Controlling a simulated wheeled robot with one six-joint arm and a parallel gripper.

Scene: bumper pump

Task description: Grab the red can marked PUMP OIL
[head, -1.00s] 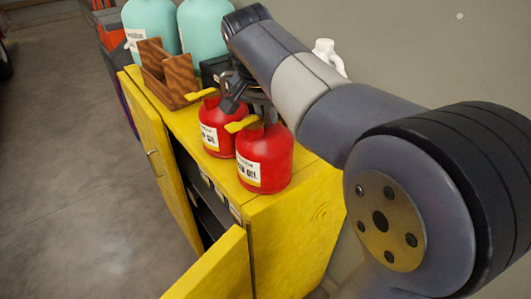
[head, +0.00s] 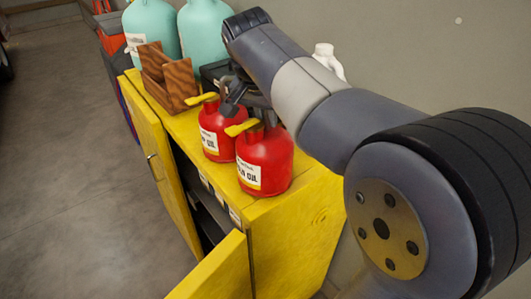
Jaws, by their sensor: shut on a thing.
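Two red cans with yellow spouts and white labels stand side by side on the yellow cabinet. The left red can (head: 231,122) has a label whose visible end reads "P OIL"; the rest is too small or turned to read. The right red can (head: 275,152) is nearer, and its label also ends in "OIL". My gripper (head: 236,103) is at the top of the left can, behind its spout, and is shut on it. The exact grip is partly hidden by the spout, the right can and my arm. The left can looks upright and at cabinet-top level.
The yellow cabinet (head: 296,225) has its doors open at the front. A wooden holder (head: 181,78) and a dark box stand just behind the cans. Two teal jugs (head: 207,28) are at the far end. A white bottle (head: 326,60) is behind my arm. The floor at left is clear.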

